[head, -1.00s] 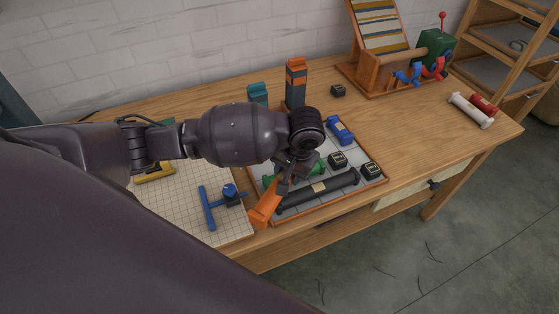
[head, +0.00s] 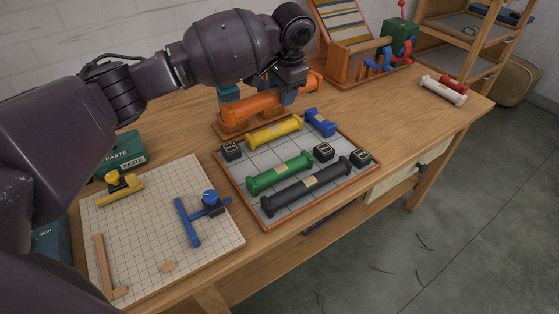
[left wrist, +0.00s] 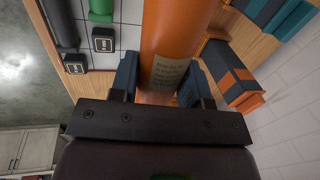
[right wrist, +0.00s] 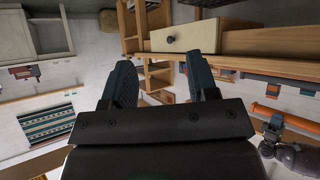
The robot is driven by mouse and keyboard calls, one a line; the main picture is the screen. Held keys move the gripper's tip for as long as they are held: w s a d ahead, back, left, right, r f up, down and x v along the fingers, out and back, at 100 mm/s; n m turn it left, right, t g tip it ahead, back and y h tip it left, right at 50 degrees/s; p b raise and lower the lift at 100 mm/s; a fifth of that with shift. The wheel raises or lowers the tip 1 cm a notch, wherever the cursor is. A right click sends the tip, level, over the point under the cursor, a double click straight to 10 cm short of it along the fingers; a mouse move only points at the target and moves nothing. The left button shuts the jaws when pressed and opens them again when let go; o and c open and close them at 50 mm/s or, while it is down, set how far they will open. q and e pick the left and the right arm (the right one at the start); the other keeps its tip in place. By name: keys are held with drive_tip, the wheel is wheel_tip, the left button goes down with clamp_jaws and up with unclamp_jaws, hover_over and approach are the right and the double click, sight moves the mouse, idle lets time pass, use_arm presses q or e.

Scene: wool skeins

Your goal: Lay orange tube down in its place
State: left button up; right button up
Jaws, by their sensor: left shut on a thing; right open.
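The orange tube (head: 250,107) lies roughly level in the head view, above the back edge of the tray. My left gripper (head: 288,97) is shut around it near its middle. The left wrist view shows the tube (left wrist: 178,30) between both fingers (left wrist: 157,88), with a pale printed label on it. The grey gridded tray (head: 238,178) with an orange-brown rim holds a yellow tube (head: 274,131), a blue tube (head: 320,122), a green tube (head: 280,173) and a long dark tube (head: 305,187). My right gripper (right wrist: 160,85) is open and empty, away from the tray.
Small black blocks (head: 231,151) sit on the tray. A gridded board (head: 150,235) with a blue T-shaped tool (head: 188,222) lies at left. A wooden rack (head: 345,75) stands behind. White and red rolls (head: 443,90) lie at the right.

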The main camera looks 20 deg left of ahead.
use_arm(q)
drive_tip(key=shift+w+d+r+m, duration=0.1)
drive_tip(key=shift+w+r+m, duration=0.2)
drive_tip(key=shift+w, duration=0.35)
drive_tip(key=shift+f+b, duration=0.3)
drive_tip(key=shift+f, duration=0.05)
drive_tip(key=b, duration=0.3)
hover_over(282, 153)
drive_tip(key=f, duration=1.2)
drive_tip(key=shift+s+d+f, duration=0.15)
drive_tip(key=shift+d+f, duration=0.05)
drive_tip(key=shift+f, duration=0.5)
drive_tip(key=x, duration=0.3)
drive_tip(key=d+b+x, duration=0.1)
drive_tip(key=x, duration=0.1)
drive_tip(key=shift+s+f, duration=0.3)
drive_tip(key=shift+f, duration=0.05)
drive_tip(key=shift+r, duration=0.1)
use_arm(e)
drive_tip(key=shift+g, duration=0.3)
drive_tip(key=f, duration=0.4)
drive_tip(key=shift+s+a+f, duration=0.15)
drive_tip(key=shift+s+f, duration=0.05)
